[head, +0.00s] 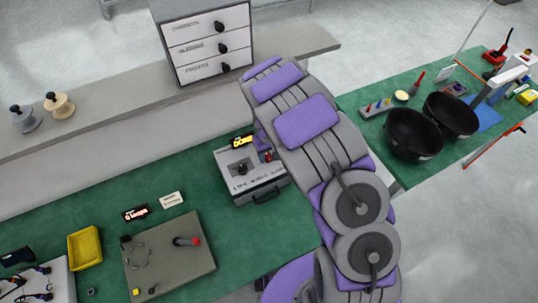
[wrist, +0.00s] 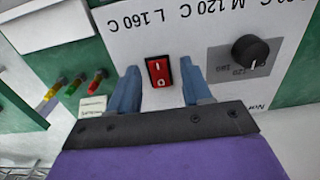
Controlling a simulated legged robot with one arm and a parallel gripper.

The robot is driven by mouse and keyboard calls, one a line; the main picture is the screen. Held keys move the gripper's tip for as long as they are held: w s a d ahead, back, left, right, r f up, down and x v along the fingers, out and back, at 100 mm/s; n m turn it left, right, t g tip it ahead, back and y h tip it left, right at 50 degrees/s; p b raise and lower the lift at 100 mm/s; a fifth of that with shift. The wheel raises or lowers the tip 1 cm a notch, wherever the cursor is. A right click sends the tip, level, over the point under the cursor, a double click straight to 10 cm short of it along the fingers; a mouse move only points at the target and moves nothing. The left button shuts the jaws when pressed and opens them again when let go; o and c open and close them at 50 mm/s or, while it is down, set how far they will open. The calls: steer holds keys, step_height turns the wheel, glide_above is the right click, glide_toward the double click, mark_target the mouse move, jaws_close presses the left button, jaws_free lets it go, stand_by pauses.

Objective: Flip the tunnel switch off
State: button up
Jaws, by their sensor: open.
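A red rocker switch (wrist: 158,72) in a black frame sits on a white panel (wrist: 210,30) in the wrist view. It is marked with a line on its upper half and a circle on its lower half. I cannot tell which half is pressed in. My gripper (wrist: 160,88) is open, with one blue finger on each side of the switch and nothing between them but the panel and switch. I cannot tell whether the fingertips touch the panel. In the head view my arm hides most of the area around my gripper.
A black dial knob (wrist: 250,50) is right of the switch. Green, yellow and red indicators (wrist: 75,86) are at left. In the head view, a grey box (head: 255,188), a drawer unit (head: 205,38), a yellow tray (head: 85,248) and black bowls (head: 413,133) stand around.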

steer(key=shift+a+f, duration=0.2)
steer(key=shift+f, duration=0.25)
steer(key=shift+d, duration=0.6)
steer(key=shift+c, duration=0.7)
steer(key=shift+a, duration=0.35)
steer(key=c, duration=0.6)
steer(key=shift+d, duration=0.1)
jaws_close()
